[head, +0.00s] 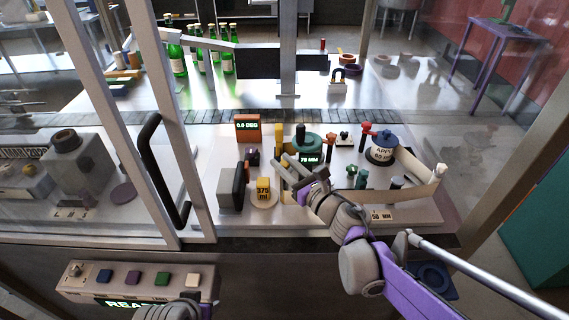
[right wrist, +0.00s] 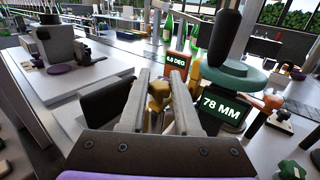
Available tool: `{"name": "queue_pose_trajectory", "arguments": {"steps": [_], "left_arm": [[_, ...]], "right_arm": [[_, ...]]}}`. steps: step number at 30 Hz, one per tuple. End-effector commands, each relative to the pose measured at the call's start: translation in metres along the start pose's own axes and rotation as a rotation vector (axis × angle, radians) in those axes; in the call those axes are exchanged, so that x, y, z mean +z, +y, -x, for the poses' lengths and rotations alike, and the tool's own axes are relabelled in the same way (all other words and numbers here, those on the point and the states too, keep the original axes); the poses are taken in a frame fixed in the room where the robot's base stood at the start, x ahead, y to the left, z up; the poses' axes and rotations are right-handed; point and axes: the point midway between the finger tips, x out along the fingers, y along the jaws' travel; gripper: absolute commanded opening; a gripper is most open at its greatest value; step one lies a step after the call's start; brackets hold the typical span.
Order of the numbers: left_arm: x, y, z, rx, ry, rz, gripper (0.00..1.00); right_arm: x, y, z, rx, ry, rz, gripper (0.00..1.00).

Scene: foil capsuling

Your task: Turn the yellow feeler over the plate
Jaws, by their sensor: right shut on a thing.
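My right gripper (head: 284,172) reaches in over the white bench top. In the right wrist view its two fingers (right wrist: 159,92) are closed on a small yellow piece, the yellow feeler (right wrist: 158,88). In the head view the fingers largely hide that piece. A pale round plate (head: 264,203) lies left of the gripper, with a yellow block marked 375 ml (head: 263,186) on it. An orange readout box (head: 247,128) behind shows 0.0 DEG.
A green round gauge (head: 307,141) with a 78 MM display stands just behind the right gripper. A grey block (head: 231,188) stands left of the plate. A blue-topped container (head: 382,147) and a curved cream strip (head: 416,172) are at right. A framed door with a black handle (head: 160,170) is at left.

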Motion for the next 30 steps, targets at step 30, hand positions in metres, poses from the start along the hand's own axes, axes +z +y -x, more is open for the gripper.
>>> {"name": "queue_pose_trajectory", "arguments": {"steps": [30], "left_arm": [[-0.0003, 0.0, 0.0002, 0.0, 0.0, 0.0, 0.5]], "right_arm": [[0.0004, -0.0025, -0.0011, 0.612, 0.0, 0.0, 0.0]]}}
